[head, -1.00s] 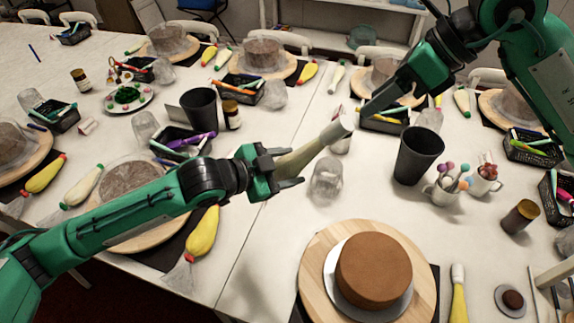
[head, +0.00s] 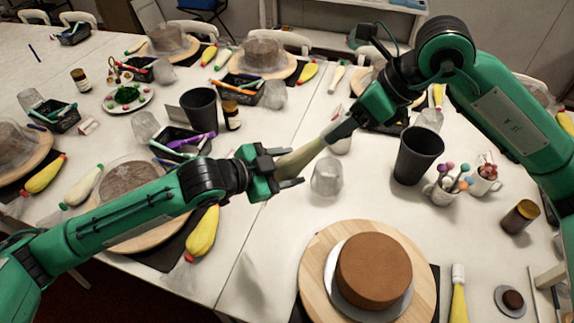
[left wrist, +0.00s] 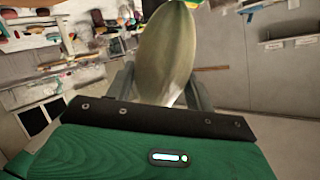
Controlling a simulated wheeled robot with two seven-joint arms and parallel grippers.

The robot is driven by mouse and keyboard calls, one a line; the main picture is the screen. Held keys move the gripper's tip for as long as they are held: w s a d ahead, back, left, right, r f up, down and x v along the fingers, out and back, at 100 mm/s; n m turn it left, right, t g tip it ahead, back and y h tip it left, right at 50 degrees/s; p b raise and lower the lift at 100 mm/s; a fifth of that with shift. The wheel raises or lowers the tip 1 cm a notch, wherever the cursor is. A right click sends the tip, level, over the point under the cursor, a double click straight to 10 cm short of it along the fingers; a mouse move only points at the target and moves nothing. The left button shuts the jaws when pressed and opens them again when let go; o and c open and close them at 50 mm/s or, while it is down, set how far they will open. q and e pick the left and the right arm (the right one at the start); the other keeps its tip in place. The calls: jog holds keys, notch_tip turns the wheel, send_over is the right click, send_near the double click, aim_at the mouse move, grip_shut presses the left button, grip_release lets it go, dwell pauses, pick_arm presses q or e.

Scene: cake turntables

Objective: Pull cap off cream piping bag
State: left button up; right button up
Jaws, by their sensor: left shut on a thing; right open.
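The cream piping bag (head: 300,157) is held tilted above the table, its capped end up and to the right. My left gripper (head: 287,168) is shut on the bag's lower body. The bag also fills the middle of the left wrist view (left wrist: 166,52), between the fingers. My right gripper (head: 345,125) is open at the upper end of the bag, its fingers beside the white cap (head: 331,132). The cap is mostly hidden by the right gripper, and I cannot tell whether the fingers touch it.
A brown cake (head: 374,268) sits on a wooden turntable (head: 315,262) at the front right. A clear cup (head: 326,177) stands below the bag. A dark cup (head: 416,156) stands right of the right gripper. Yellow piping bags (head: 202,233) lie around the table.

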jog(key=c, duration=0.9)
jog(key=shift+r, duration=0.15)
jog(key=shift+v, duration=2.75)
